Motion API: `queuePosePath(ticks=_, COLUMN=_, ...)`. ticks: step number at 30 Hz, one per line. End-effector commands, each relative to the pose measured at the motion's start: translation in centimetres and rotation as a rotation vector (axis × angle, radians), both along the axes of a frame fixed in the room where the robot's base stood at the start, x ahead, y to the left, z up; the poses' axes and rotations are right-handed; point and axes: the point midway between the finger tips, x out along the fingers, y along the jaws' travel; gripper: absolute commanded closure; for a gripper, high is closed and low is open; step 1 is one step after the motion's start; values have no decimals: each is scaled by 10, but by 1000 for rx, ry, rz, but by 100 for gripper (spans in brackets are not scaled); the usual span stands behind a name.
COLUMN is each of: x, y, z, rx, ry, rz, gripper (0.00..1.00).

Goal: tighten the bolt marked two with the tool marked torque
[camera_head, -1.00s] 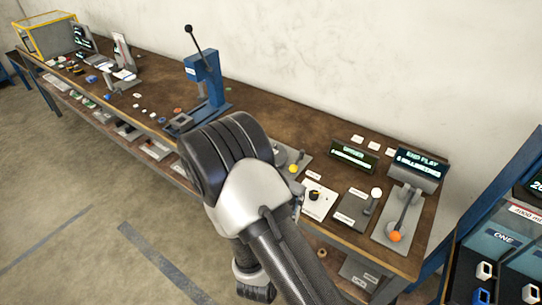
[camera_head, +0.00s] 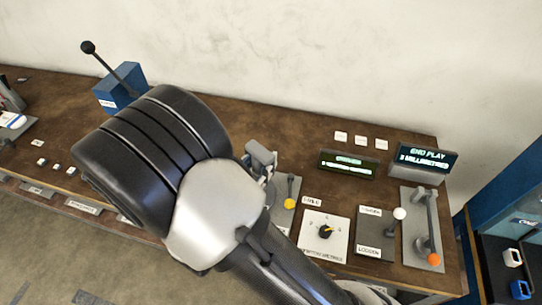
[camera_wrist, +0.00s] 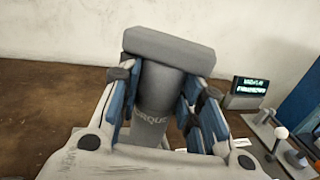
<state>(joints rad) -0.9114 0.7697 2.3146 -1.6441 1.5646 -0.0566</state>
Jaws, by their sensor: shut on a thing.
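The torque tool (camera_wrist: 160,88) is a grey cylinder with a wide grey crossbar on top, and part of the word TORQUE shows on its side. In the wrist view my gripper (camera_wrist: 158,104) is shut on its shaft, with blue-lined fingers on both sides. The tool's lower end is hidden by the gripper body. In the head view my arm covers most of the gripper and tool. I cannot make out a bolt marked two in either view.
At right are a dial plate (camera_head: 312,243), a white-knobbed lever (camera_head: 399,214), an orange-knobbed lever (camera_head: 434,258), a green-lit display (camera_head: 348,165) and an END PLAY display (camera_head: 423,158). Small white blocks (camera_head: 361,141) lie behind.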

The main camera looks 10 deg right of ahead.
Motion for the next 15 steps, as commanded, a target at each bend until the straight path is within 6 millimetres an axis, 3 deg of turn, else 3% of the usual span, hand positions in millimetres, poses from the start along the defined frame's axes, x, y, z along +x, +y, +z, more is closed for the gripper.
queuePosePath(ticks=8, x=-2, y=3, z=-6, rx=-1, ry=-2, rz=-1, gripper=96)
queuePosePath(ticks=15, x=-2, y=3, z=-26, rx=-1, ry=-2, rz=-1, gripper=96)
